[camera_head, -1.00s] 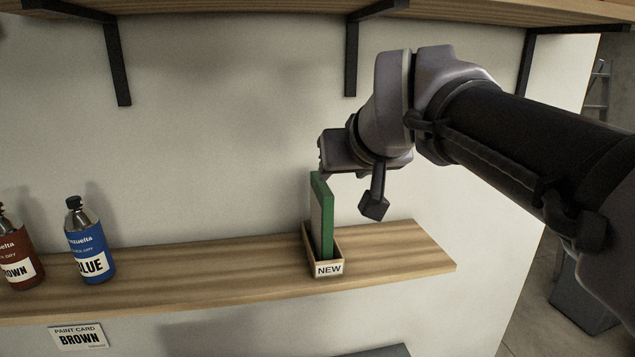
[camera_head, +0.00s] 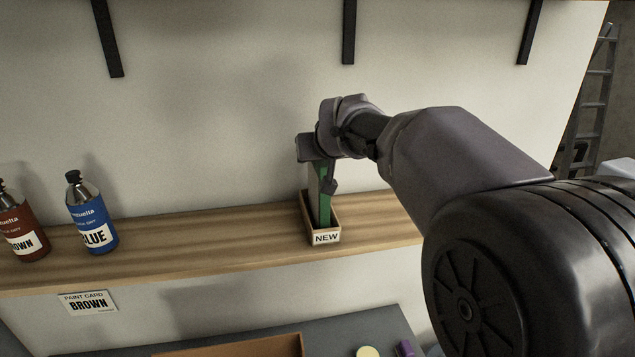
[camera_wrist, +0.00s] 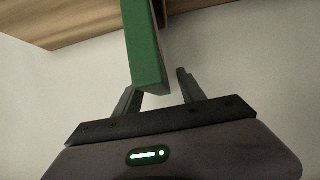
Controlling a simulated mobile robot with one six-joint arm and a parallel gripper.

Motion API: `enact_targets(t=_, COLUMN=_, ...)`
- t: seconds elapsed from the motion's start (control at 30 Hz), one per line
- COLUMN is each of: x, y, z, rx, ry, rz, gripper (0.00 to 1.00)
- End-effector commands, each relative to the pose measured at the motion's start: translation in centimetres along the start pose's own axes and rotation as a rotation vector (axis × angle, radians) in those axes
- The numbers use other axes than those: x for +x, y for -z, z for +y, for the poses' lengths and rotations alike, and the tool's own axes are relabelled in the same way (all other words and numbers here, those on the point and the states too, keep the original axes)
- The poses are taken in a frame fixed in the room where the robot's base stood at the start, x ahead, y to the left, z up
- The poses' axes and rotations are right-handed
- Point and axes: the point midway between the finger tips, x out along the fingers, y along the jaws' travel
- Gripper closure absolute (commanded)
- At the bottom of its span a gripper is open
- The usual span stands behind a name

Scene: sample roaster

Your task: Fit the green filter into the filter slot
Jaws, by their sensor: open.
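The green filter (camera_head: 324,196) stands upright in a small wooden box labelled NEW (camera_head: 326,238) on the wall shelf. My gripper (camera_head: 320,174) is at the top of the filter, above the box. In the wrist view the green filter (camera_wrist: 145,50) reaches down toward my gripper (camera_wrist: 160,90). Its end lies between the two open fingers, closer to the left finger, with a visible gap at the right finger. The filter's lower part is hidden inside the box. The filter slot cannot be made out in these views.
A blue bottle (camera_head: 92,215) and a brown bottle (camera_head: 20,225) stand on the shelf (camera_head: 200,243) to the left. A card reading BROWN (camera_head: 88,302) is on the wall below. A grey surface below holds a brown tray (camera_head: 240,346) and small coloured items. The shelf between bottles and box is clear.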

Motion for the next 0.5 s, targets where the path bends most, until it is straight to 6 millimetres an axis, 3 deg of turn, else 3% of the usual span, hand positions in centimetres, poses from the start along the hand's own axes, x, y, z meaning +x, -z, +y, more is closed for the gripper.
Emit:
enact_targets(t=0.1, x=-0.04, y=-0.01, z=0.00, rx=0.000, ry=0.000, rz=0.000, gripper=0.57)
enact_targets(t=0.33, x=-0.06, y=-0.03, z=0.00, rx=0.000, ry=0.000, rz=0.000, gripper=1.00)
enact_targets(t=0.5, x=-0.05, y=-0.06, z=0.00, rx=0.000, ry=0.000, rz=-0.001, gripper=1.00)
